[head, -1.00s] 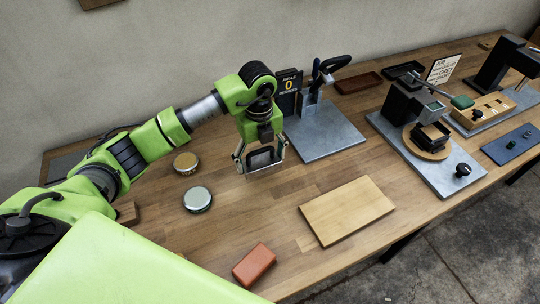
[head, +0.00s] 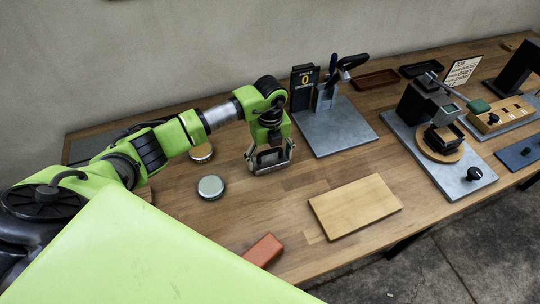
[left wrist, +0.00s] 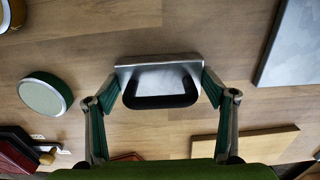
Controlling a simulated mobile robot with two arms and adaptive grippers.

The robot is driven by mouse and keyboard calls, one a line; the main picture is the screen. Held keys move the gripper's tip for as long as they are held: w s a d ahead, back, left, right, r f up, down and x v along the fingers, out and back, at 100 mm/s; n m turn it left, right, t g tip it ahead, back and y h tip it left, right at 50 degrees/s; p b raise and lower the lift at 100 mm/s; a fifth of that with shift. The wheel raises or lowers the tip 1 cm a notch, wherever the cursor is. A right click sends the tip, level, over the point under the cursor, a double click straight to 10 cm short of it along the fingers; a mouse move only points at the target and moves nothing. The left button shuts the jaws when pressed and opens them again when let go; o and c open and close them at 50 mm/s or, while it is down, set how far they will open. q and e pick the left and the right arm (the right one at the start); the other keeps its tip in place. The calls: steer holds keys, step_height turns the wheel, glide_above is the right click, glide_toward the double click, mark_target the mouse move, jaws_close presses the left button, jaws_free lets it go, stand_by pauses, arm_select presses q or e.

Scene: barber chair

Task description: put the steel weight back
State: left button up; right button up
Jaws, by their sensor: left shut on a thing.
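The steel weight is a flat bright steel block with a black loop handle, seen best in the left wrist view (left wrist: 160,72). My left gripper (head: 270,158) is shut on the steel weight, with one finger at each side of it in the left wrist view (left wrist: 160,95). In the head view the weight is mostly hidden by the fingers. It is low over the wooden table, and I cannot tell whether it touches. My right gripper is not in view.
A round green-sided tin (head: 211,187) stands left of my gripper, with a gold-lidded tin (head: 202,152) partly behind my arm. A clamp stand on a grey plate (head: 335,128) is to the right. A wooden board (head: 355,206) and red block (head: 264,250) lie nearer; bare table lies between.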

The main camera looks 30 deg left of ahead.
mark_target(270, 151)
arm_select(q)
steer(key=shift+w, duration=0.15)
steer(key=o, duration=2.1)
steer(key=shift+f, duration=0.1)
steer(key=shift+s, duration=0.2)
steer(key=shift+r, duration=0.25)
steer(key=shift+w+r, duration=0.1)
steer(key=shift+r, duration=0.25)
step_height(270, 151, up, 10)
steer(key=b, duration=0.3)
steer(key=shift+r+b, duration=0.25)
steer(key=shift+b, duration=0.05)
steer(key=shift+r, duration=0.35)
